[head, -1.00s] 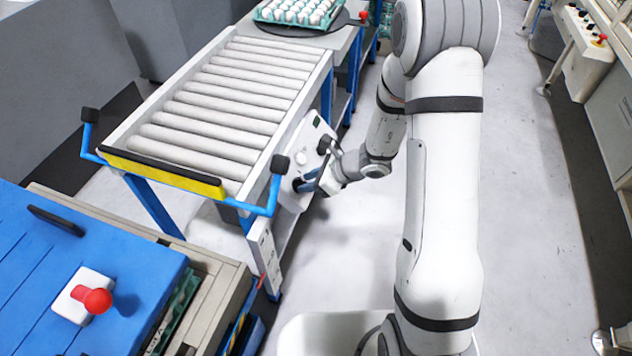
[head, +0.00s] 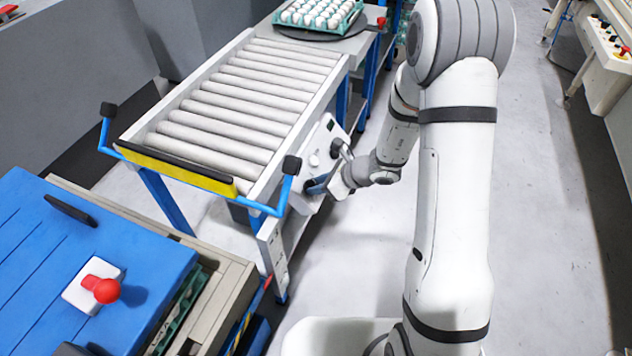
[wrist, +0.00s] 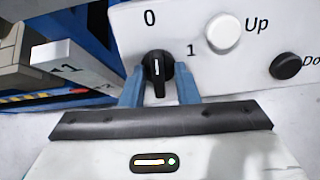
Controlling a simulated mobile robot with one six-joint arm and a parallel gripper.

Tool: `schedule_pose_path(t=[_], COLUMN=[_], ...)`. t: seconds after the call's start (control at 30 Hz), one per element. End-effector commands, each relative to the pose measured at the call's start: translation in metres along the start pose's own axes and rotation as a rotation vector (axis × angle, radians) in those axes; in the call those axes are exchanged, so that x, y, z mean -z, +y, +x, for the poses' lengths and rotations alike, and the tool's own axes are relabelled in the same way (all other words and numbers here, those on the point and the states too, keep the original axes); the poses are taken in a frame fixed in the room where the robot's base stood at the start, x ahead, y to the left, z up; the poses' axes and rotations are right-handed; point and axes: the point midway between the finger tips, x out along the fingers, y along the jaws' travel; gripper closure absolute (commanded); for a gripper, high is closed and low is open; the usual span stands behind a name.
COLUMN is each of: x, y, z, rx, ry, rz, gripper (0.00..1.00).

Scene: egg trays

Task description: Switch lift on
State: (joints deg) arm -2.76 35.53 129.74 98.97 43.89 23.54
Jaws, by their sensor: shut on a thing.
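The lift's control panel (wrist: 215,75) is a white box on the side of the roller table; it also shows in the head view (head: 326,135). It carries a black rotary switch (wrist: 157,70) with labels 0 above it and 1 to its upper right. The switch's white mark stands about upright, nearer the 0. My gripper (wrist: 159,88) has its blue fingers on both sides of the switch, shut on it. In the head view my gripper (head: 318,184) is at the panel's lower part, and the switch is hidden there.
A white Up button (wrist: 223,32) and a dark button (wrist: 286,66) sit right of the switch. The roller table (head: 235,95) stands left of my arm, with a blue machine (head: 80,240) nearer. Clear floor (head: 540,200) lies to the right.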

Motion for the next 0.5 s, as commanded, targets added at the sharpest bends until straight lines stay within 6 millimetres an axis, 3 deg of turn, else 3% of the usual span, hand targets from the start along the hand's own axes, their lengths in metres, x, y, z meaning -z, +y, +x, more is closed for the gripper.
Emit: schedule_pose_path(t=[0.5], x=[-0.0027], y=[0.0011], z=[0.0032], rx=[-0.006], ry=[-0.002], rz=[0.295], gripper=[0.85])
